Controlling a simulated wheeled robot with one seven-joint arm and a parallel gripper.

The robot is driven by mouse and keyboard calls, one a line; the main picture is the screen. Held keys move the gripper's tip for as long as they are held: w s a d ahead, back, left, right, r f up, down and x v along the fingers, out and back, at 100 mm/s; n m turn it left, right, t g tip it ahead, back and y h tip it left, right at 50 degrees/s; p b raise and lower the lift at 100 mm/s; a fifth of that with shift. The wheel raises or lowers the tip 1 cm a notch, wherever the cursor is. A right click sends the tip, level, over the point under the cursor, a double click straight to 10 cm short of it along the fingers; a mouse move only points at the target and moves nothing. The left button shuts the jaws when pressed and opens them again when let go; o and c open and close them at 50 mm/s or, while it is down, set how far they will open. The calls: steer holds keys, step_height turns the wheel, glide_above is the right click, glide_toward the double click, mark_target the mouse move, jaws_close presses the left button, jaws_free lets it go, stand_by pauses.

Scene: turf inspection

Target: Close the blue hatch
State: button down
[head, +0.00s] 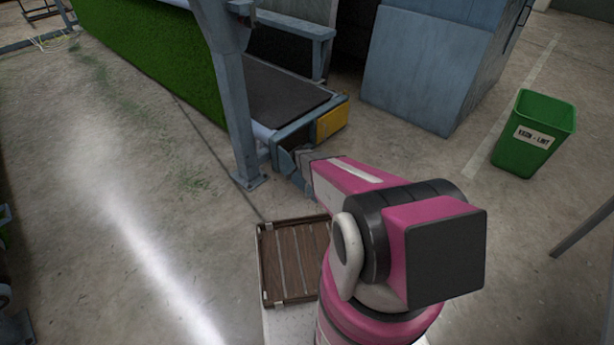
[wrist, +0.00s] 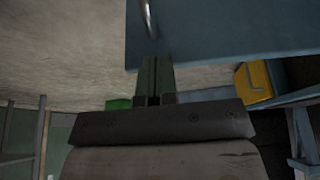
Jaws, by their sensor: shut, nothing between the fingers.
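The blue hatch (wrist: 225,28) fills the upper right of the wrist view as a flat blue panel with a pale metal handle (wrist: 149,18) near its left end. It looks swung out from the frame, but how far is unclear. My gripper (wrist: 155,72) is shut and empty, its dark fingers at the hatch's lower edge in that view, below the handle. Whether they touch the panel I cannot tell. In the head view a blue-grey piece, probably the hatch (head: 297,182), shows at the conveyor's end beside my gripper (head: 300,160), mostly hidden by my arm.
A yellow box (head: 331,119) sits on the conveyor frame's corner, close to my arm. A blue post (head: 236,120) stands left of it. A slatted wooden crate (head: 263,262) is in front. A blue-grey cabinet (head: 425,75) and a green bin (head: 533,135) stand right.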

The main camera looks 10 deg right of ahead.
steer(key=w+d+n+t+y, duration=0.25)
steer(key=w+d+n, duration=0.65)
steer(key=w+d, duration=0.75)
steer(key=w+a+n+y, duration=0.3)
steer(key=w+n, duration=0.4)
steer(key=w, duration=1.6)
steer(key=shift+g, duration=0.35)
